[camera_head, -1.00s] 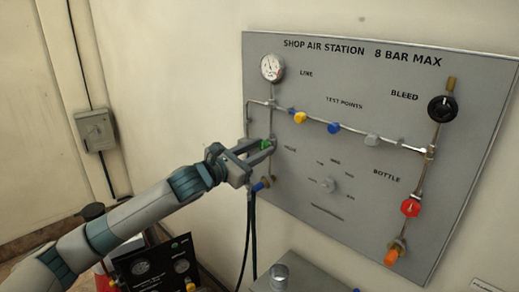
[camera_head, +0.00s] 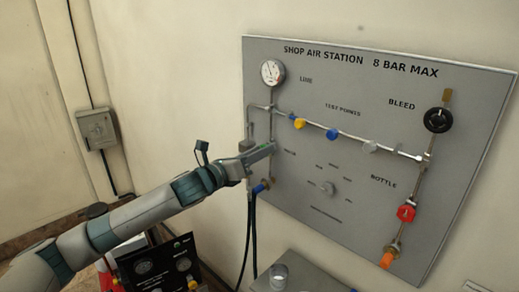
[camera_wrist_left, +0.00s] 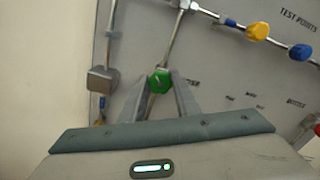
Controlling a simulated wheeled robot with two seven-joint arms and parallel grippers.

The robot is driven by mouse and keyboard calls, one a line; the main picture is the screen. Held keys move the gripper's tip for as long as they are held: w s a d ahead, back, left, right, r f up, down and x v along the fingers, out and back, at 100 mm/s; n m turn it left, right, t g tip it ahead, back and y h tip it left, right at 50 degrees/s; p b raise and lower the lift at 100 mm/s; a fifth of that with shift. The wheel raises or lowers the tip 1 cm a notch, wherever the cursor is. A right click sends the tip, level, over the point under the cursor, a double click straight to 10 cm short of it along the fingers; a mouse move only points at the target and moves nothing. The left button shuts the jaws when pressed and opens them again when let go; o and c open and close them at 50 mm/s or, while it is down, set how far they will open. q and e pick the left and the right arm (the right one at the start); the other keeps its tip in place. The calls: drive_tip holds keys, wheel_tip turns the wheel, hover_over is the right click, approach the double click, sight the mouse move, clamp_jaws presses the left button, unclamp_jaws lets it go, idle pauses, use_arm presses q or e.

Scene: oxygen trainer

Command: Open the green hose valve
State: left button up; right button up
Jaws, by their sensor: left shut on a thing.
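The green valve knob (camera_wrist_left: 160,81) shows in the left wrist view, on the pipe at the panel's left side. My left gripper (camera_wrist_left: 163,98) has a finger on each side of it and is shut on it. In the head view my left gripper (camera_head: 262,152) reaches the panel's lower left and hides most of the knob. The hose (camera_head: 250,225) hangs below from a fitting with a blue part (camera_head: 260,187). My right gripper is not in view.
The grey panel (camera_head: 330,240) carries a gauge (camera_head: 273,72), yellow (camera_head: 299,123) and blue (camera_head: 332,134) test-point knobs, a black bleed knob (camera_head: 438,119) and a red bottle knob (camera_head: 406,213). A dark instrument box (camera_head: 160,265) stands below my left arm.

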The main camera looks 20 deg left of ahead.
use_arm(q)
drive_tip(key=shift+f+n+p, duration=0.2)
drive_tip(key=shift+n+p, duration=1.5)
drive_tip(key=shift+n, duration=5.25)
drive_tip(key=shift+f+n+p, duration=0.2)
drive_tip(key=shift+n+p, duration=1.5)
drive_tip(key=shift+n, duration=5.25)
drive_tip(key=o, duration=1.1)
drive_tip(key=shift+c, duration=0.2)
